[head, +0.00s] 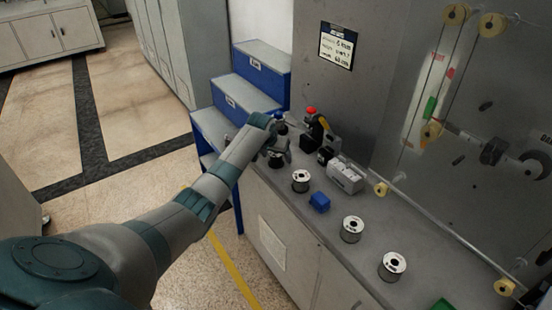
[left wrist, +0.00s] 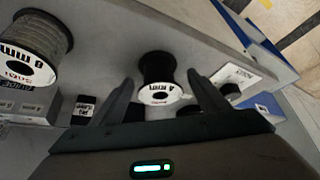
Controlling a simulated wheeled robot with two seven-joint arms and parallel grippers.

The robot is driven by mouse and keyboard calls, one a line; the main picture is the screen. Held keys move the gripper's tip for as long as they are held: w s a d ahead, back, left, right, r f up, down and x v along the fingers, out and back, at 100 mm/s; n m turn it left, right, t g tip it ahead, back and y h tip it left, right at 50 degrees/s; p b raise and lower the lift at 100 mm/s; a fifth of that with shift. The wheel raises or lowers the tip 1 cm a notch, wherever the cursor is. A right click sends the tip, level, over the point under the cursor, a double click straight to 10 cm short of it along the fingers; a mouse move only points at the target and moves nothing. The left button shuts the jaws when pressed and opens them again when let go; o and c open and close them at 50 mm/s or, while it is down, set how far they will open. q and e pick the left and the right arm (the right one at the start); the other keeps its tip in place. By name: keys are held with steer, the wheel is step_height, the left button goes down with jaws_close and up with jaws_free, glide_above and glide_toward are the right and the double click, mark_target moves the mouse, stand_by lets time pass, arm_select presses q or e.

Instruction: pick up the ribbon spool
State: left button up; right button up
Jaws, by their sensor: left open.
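A dark-wound spool with a white printed end face, taken as the ribbon spool (left wrist: 157,72), shows in the left wrist view between and beyond my two fingers. My left gripper (head: 279,156) is open over the far end of the bench, and its fingers do not appear to touch the spool. A grey-wound spool (left wrist: 36,46) with a similar face is at upper left of the left wrist view. In the head view, spools stand on the bench nearby (head: 301,181), in the middle (head: 352,230) and in front (head: 393,266). My right gripper is out of view.
A device with a red button (head: 311,112) stands behind. Blue steps (head: 245,88) adjoin the far end. A rod with yellow rollers (head: 381,189) runs along the back.

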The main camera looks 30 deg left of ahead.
arm_select(q)
steer(key=c, duration=1.1)
steer(key=shift+r, duration=0.1)
steer(key=shift+w+r+b, duration=0.1)
steer(key=shift+r+b, duration=0.25)
steer(key=shift+r, duration=0.2)
step_height(320, 180, up, 2)
steer(key=shift+r+b, duration=0.15)
steer(key=shift+b, duration=0.45)
steer(key=w+d+r+b, duration=0.1)
steer(key=d+r, duration=0.1)
steer(key=d, duration=0.1)
steer(key=d+r+b, duration=0.1)
steer(key=d+r, duration=0.2)
steer(key=d, duration=0.1)
steer(key=w+d+r+b, duration=0.1)
steer(key=d+r, duration=0.1)
steer(key=d, duration=0.2)
steer(key=shift+w+d+r+b, duration=0.2)
steer(key=shift+w+b, duration=0.15)
